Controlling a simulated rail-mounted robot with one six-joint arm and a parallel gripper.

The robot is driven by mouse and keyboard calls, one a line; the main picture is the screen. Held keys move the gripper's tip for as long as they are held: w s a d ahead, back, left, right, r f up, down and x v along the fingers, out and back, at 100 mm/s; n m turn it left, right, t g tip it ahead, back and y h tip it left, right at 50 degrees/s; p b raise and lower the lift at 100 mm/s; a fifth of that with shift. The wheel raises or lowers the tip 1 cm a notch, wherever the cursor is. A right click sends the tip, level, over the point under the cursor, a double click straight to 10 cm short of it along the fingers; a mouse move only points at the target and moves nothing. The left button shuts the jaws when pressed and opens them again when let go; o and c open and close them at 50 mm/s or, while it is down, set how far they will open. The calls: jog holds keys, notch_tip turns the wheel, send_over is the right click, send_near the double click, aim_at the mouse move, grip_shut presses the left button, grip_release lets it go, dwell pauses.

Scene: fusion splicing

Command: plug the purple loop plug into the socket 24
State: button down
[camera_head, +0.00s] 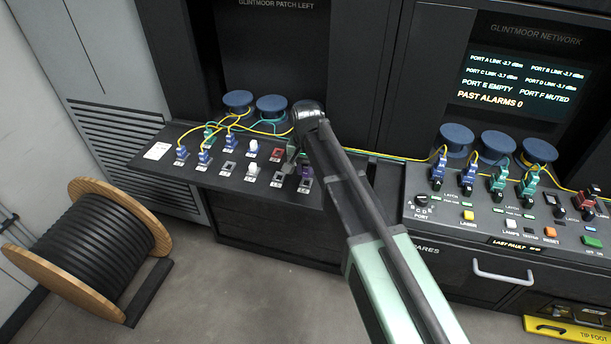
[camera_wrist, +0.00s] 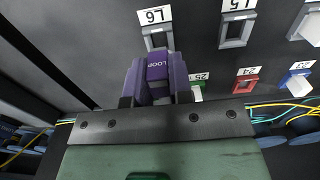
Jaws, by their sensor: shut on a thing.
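The purple loop plug (camera_wrist: 157,76), marked LOOP, is between the fingers of my gripper (camera_wrist: 155,98), which is shut on it. In the head view the purple plug (camera_head: 306,171) shows below my gripper (camera_head: 299,160), at the right end of the left patch panel. The plug is right at the socket labelled L6 (camera_wrist: 157,37); I cannot tell whether its tip is in that socket or just above it. The red socket 24 (camera_wrist: 245,84) looks empty and lies to the right of the plug in the wrist view; it also shows in the head view (camera_head: 278,155).
Around it are the grey socket L5 (camera_wrist: 236,32), a white-capped socket 23 (camera_wrist: 294,82) and a green-and-white part by label 25 (camera_wrist: 196,92). Yellow and green fibres (camera_head: 225,122) and blue spools (camera_head: 238,100) lie behind. A black cable drum (camera_head: 92,245) stands on the floor.

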jog(key=shift+r+p, duration=1.45)
jog(key=shift+r, duration=0.15)
